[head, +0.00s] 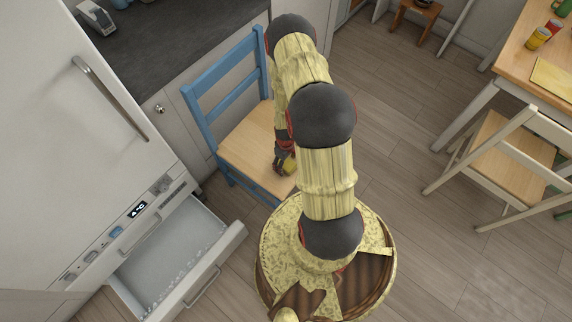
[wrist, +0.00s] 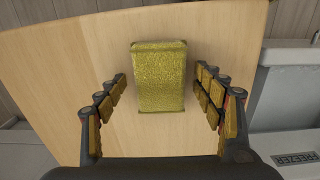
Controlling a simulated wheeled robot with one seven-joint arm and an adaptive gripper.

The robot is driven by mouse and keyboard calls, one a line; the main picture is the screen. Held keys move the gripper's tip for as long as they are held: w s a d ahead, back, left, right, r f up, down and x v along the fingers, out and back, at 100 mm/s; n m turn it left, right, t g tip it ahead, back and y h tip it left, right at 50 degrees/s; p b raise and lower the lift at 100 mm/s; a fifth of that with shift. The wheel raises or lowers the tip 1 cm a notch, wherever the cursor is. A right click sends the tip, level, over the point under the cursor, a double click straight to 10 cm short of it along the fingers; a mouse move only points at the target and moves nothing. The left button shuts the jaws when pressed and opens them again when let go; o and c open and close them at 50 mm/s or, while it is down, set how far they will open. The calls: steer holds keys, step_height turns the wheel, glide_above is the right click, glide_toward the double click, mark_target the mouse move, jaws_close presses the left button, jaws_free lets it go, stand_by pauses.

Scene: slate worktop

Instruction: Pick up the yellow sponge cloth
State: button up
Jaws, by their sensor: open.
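The yellow sponge cloth (wrist: 160,78) lies on the light wooden seat of the blue chair, seen in the wrist view as a small textured yellow block. My gripper (wrist: 162,88) is open, with one finger to the left and one to the right of the sponge cloth. There are gaps between the fingers and its sides. In the head view my gripper (head: 282,160) is low over the chair seat.
The blue chair (head: 198,108) has its backrest on the left of my arm. An open freezer drawer (head: 170,262) juts out at lower left. A dark worktop (head: 150,50) lies behind. A table (head: 530,50) and a pale chair (head: 510,160) stand at right, with clear floor between.

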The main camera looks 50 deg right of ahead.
mark_target(286, 163)
steer(key=shift+r, duration=0.1)
steer(key=shift+c, duration=0.6)
steer(key=c, duration=1.1)
steer(key=shift+c, duration=0.7)
steer(key=shift+r+p, duration=0.35)
steer(key=shift+r, duration=0.15)
step_height(286, 163, up, 2)
steer(key=shift+r+p, duration=0.25)
steer(key=shift+p, duration=0.45)
steer(key=s+r, duration=0.1)
steer(key=s+r+p, duration=0.1)
steer(key=r, duration=0.1)
steer(key=s+r+p, duration=0.1)
steer(key=s+r, duration=0.1)
steer(key=shift+s+a, duration=0.1)
steer(key=shift+a, duration=0.25)
steer(key=s+a+r+p, duration=0.2)
steer(key=s+r, duration=0.2)
steer(key=s, duration=0.5)
steer(key=shift+s+r, duration=0.25)
steer(key=shift+s, duration=0.1)
